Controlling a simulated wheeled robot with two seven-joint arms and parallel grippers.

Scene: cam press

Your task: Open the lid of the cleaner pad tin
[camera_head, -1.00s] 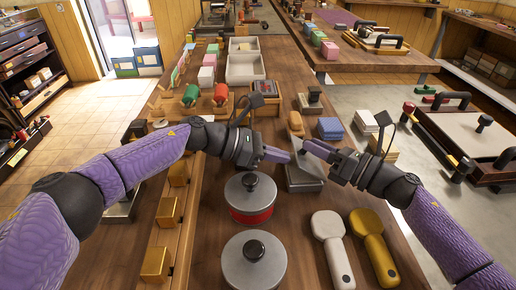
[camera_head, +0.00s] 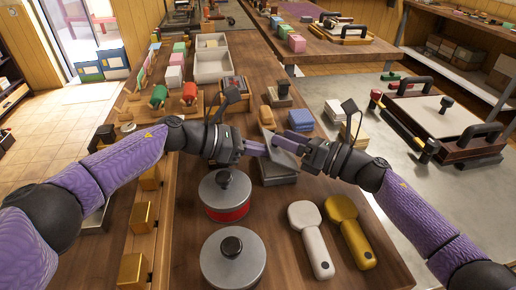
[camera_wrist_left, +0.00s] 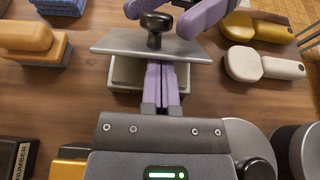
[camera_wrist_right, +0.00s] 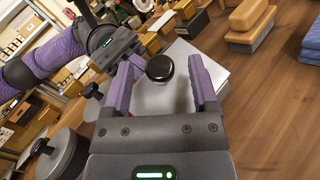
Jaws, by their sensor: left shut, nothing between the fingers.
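The grey metal tin (camera_head: 280,179) stands on the bench between my grippers. Its flat grey lid (camera_head: 286,159) is tilted up from the body. In the left wrist view the lid (camera_wrist_left: 115,44) carries a black knob (camera_wrist_left: 155,25), with the tin's body (camera_wrist_left: 125,76) below. My left gripper (camera_wrist_left: 161,70) is shut and empty, its fingertips under the lid's near edge; contact is unclear. My right gripper (camera_wrist_right: 161,72) is open, its fingers apart on either side of the knob (camera_wrist_right: 160,68). Whether they touch the lid cannot be told. The tin's inside is mostly hidden.
A red pot (camera_head: 226,192) and a grey pot (camera_head: 233,258) stand in front. A white paddle (camera_head: 310,240) and a yellow paddle (camera_head: 350,232) lie at front right. An orange block (camera_head: 267,116) and blue cloths (camera_head: 300,120) are behind the tin.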

